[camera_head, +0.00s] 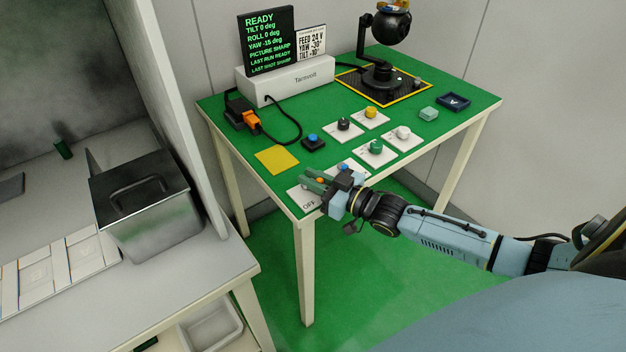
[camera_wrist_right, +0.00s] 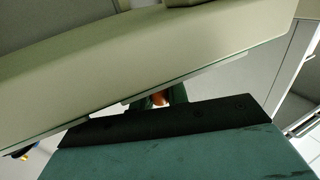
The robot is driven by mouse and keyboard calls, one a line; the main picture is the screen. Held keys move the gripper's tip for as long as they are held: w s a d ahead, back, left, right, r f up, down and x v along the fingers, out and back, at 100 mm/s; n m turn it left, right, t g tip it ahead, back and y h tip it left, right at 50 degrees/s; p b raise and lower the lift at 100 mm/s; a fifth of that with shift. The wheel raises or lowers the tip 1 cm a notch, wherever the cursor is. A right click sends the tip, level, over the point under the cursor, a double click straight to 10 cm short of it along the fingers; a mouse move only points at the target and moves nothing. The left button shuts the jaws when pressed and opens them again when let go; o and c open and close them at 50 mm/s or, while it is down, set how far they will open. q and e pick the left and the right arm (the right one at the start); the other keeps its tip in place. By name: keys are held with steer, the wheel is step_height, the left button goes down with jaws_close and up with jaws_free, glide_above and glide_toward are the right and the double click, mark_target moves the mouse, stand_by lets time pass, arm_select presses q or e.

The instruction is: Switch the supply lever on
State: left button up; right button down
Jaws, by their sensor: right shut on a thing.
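The supply lever's white plate (camera_head: 306,202), marked OFF, lies at the near left corner of the green table. My right gripper (camera_head: 316,181) is over this plate, its green fingers shut on the lever. The lever's orange part (camera_head: 320,181) shows between the fingers; the rest is hidden by them. In the right wrist view a small orange patch (camera_wrist_right: 158,98) shows beyond a dark edge. Whether the lever is tilted, and which way, I cannot tell. My left gripper is not in view.
White plates with blue, green, white, black and yellow knobs (camera_head: 371,112) stand close by on the green table (camera_head: 215,115). A display (camera_head: 268,40) reads READY. A gimbal camera (camera_head: 385,55) stands at the back. A grey bin (camera_head: 150,215) is on the left bench.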

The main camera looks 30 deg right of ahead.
steer(key=shift+r, duration=0.15)
steer(key=c, duration=1.4)
jaws_free()
steer(key=shift+o, duration=0.2)
